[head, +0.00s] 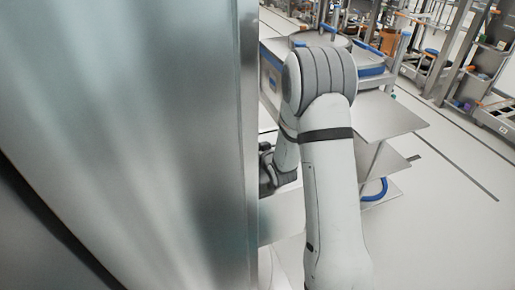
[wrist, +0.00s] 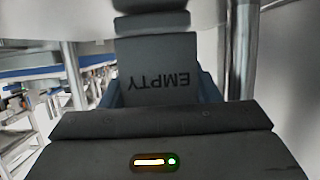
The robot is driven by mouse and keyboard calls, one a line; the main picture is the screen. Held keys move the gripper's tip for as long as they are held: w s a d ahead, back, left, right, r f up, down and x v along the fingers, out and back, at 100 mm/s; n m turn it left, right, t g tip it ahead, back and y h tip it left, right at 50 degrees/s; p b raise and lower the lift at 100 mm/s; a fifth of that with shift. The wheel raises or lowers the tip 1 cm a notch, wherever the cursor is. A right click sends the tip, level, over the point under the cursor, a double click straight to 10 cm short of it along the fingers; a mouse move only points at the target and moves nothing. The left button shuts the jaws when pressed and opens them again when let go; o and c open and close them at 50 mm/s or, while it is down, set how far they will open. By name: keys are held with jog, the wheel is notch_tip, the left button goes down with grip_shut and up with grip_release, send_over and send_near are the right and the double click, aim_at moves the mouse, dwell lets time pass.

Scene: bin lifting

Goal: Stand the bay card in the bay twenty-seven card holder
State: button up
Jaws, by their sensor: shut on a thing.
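The bay card (wrist: 160,72) is a dark grey plate in the wrist view, with the word EMPTY reading upside down. My gripper (wrist: 155,22) is shut on it; how the fingertips meet the card is hard to make out. Dark blue parts show on both sides behind the card; I cannot tell what they belong to. In the head view a dark part of my gripper (head: 267,168) shows between the steel panel and my arm, and the card is hidden. I cannot identify the bay twenty-seven card holder in either view.
A tall steel panel (head: 130,130) fills the left of the head view, close to my arm. A shelved metal cart (head: 395,118) stands behind my arm. Open pale floor (head: 450,225) lies at right, with racks beyond. Metal posts (wrist: 241,50) flank the card.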

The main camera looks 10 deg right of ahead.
jog(key=shift+f, duration=0.15)
jog(key=o, duration=1.1)
